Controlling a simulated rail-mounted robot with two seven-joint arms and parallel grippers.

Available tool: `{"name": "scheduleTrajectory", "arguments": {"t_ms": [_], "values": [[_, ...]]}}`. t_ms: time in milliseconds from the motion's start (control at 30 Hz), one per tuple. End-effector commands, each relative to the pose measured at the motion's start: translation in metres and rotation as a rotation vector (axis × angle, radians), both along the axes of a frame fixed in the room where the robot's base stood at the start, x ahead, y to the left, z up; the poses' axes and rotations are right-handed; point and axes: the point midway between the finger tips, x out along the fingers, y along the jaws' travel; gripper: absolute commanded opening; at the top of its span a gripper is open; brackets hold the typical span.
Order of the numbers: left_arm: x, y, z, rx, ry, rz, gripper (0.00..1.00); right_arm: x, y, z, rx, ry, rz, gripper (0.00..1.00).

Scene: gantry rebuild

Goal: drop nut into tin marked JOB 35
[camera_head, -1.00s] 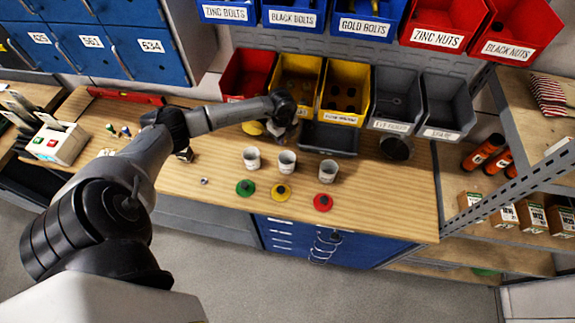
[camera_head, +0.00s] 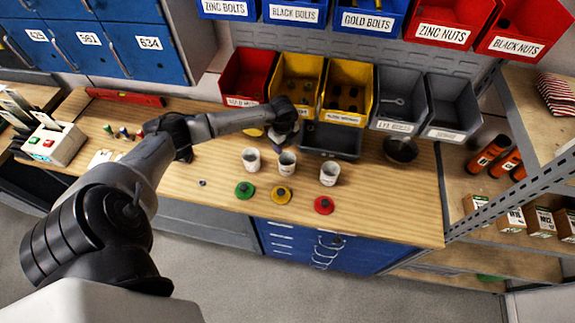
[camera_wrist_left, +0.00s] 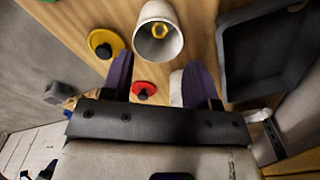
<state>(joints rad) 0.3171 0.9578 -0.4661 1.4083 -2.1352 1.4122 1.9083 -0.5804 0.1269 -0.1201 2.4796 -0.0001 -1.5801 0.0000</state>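Three white tins stand in a row on the wooden bench: left tin (camera_head: 251,160), middle tin (camera_head: 286,163) and right tin (camera_head: 329,173). Their markings are too small to read. A tiny grey piece (camera_head: 202,183), possibly a nut, lies on the bench left of the tins. My left gripper (camera_head: 284,137) is just behind the middle tin. In the left wrist view, its purple fingers (camera_wrist_left: 150,84) are apart, with no nut seen between them. A tin (camera_wrist_left: 159,35) beyond the fingers has something brownish inside. My right gripper is out of view.
Green (camera_head: 244,190), yellow (camera_head: 281,194) and red (camera_head: 324,205) knobbed discs lie before the tins. A dark grey tray (camera_head: 332,153) and bins, including a yellow bin (camera_head: 345,117), stand behind. A round dark bowl (camera_head: 401,150) is right. The front-left bench is mostly clear.

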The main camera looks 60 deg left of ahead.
Motion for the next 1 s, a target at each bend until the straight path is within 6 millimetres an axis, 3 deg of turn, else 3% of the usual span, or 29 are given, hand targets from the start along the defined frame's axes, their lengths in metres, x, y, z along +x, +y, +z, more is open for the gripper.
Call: {"name": "scheduleTrajectory", "arguments": {"t_ms": [367, 800, 1000], "values": [[0.0, 0.001, 0.011, 0.001, -0.001, 0.0, 0.54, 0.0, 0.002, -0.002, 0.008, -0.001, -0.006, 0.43], [0.001, 0.001, 0.092, 0.003, -0.003, -0.001, 0.54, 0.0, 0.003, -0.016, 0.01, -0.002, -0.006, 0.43], [0.001, 0.001, 0.121, 0.002, -0.003, 0.001, 0.54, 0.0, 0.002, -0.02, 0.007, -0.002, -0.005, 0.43]]}}
